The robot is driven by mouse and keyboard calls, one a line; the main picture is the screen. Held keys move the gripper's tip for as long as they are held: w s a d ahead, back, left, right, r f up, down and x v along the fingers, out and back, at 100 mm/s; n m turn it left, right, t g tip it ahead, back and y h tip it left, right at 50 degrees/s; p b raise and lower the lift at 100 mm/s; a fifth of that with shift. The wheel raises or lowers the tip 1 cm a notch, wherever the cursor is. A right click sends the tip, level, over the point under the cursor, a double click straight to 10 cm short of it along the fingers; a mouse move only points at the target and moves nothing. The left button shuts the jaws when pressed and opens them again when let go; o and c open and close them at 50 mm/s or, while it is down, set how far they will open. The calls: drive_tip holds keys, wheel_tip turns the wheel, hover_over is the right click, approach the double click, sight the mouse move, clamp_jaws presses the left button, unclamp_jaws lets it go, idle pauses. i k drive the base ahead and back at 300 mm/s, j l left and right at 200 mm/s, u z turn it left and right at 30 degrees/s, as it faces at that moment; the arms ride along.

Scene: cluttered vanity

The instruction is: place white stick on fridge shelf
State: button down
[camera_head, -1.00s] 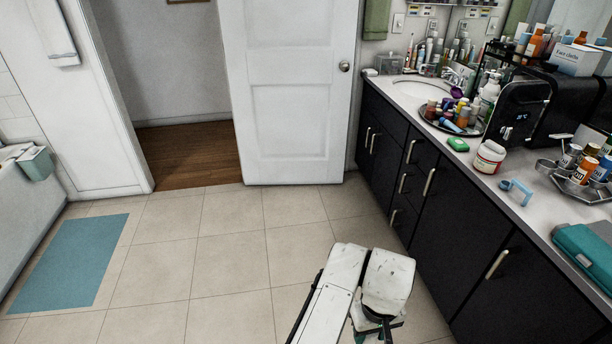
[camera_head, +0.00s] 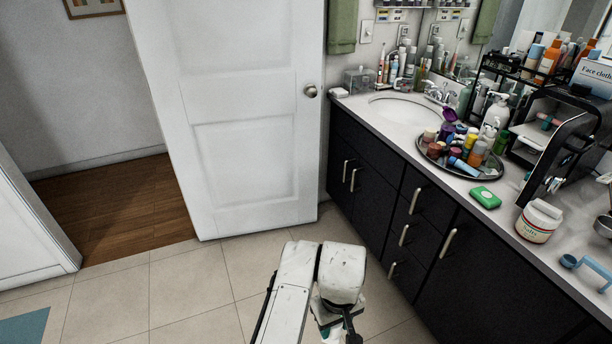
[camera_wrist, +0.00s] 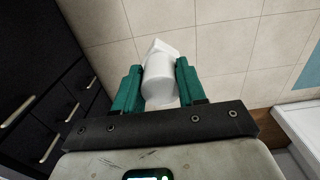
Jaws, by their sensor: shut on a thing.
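The white stick (camera_wrist: 160,72) is held between the green fingers of my gripper (camera_wrist: 158,85) in the wrist view, over the tiled floor. It looks like a thick white piece with an angled end; its near end is hidden. In the head view my arm comes up at the bottom middle, and the stick cannot be made out there. The small black fridge (camera_head: 592,118) stands on the counter at the right. Its door (camera_head: 553,152) is open and seen nearly edge-on. A fridge shelf (camera_head: 534,139) shows inside, with small items behind it.
The dark vanity (camera_head: 440,235) runs along the right. A white door (camera_head: 235,120) stands ahead; the tiled floor is clear.

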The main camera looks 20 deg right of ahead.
sight(547, 142)
drive_tip(key=i+j+z, duration=0.1)
drive_tip(key=i+z, duration=0.25)
drive_tip(key=i, duration=0.15)
drive_tip(key=i+j+z, duration=0.35)
drive_tip(key=i, duration=0.2)
drive_tip(key=i+j+z, duration=0.35)
drive_tip(key=i+l, duration=0.1)
